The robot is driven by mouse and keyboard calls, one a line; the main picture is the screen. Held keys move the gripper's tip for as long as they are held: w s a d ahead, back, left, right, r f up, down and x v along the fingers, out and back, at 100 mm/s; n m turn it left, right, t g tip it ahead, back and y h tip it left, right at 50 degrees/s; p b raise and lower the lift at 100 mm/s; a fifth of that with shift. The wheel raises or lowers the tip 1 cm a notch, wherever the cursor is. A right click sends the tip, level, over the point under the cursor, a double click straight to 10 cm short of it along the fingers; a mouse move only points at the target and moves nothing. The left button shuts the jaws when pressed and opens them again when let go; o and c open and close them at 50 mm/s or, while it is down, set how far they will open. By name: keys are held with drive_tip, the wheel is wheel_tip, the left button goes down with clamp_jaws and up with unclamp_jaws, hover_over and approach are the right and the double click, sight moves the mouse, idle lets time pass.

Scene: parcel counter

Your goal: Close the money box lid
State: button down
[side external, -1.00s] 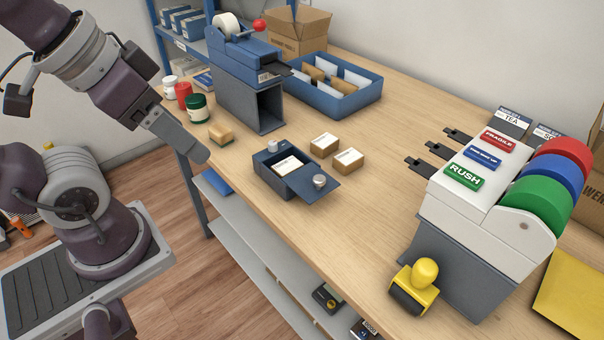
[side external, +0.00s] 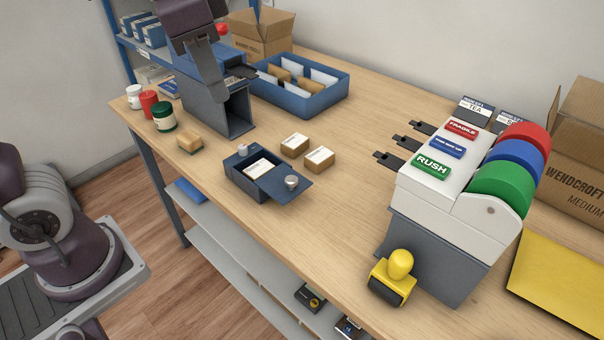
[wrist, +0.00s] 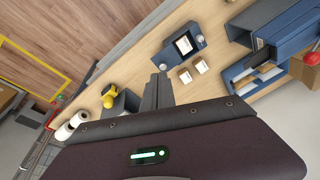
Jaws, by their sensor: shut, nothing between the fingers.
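The money box (side external: 237,181) is a small dark blue box on the wooden counter, also in the wrist view (wrist: 173,49). Its flat lid (side external: 272,191) is slid out to the lower right and carries a round grey knob (side external: 291,182). The box is partly uncovered, and a white-labelled item (side external: 258,168) shows inside. Another small grey knob (side external: 242,150) sits at its back left corner. My gripper (side external: 214,97) is shut and empty, high up and in front of the grey-blue dispenser in the side view, clear of the box. Its fingers show in the wrist view (wrist: 158,93).
Two small labelled cartons (side external: 295,146) (side external: 319,159) lie right of the box. A sponge-like block (side external: 189,143) and jars (side external: 163,118) stand left. The dispenser (side external: 239,112) and a blue tray (side external: 300,105) are behind. A label machine (side external: 450,190) and yellow stamp (side external: 398,270) stand right.

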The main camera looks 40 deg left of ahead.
drive_tip(key=w+d+f+m+g+y, duration=0.1)
drive_tip(key=w+d+f+m+g, duration=0.1)
drive_tip(key=w+d+f+m, duration=0.35)
drive_tip(key=w+d+f+m+g+y, duration=0.25)
drive_tip(key=w+d+f, duration=0.4)
drive_tip(key=w, duration=0.45)
hover_over(300, 190)
drive_tip(key=d, duration=0.1)
drive_tip(key=shift+h, duration=0.45)
drive_tip(key=f, duration=1)
drive_tip(key=shift+w+d+f, duration=0.2)
drive_tip(key=shift+w+f, duration=0.15)
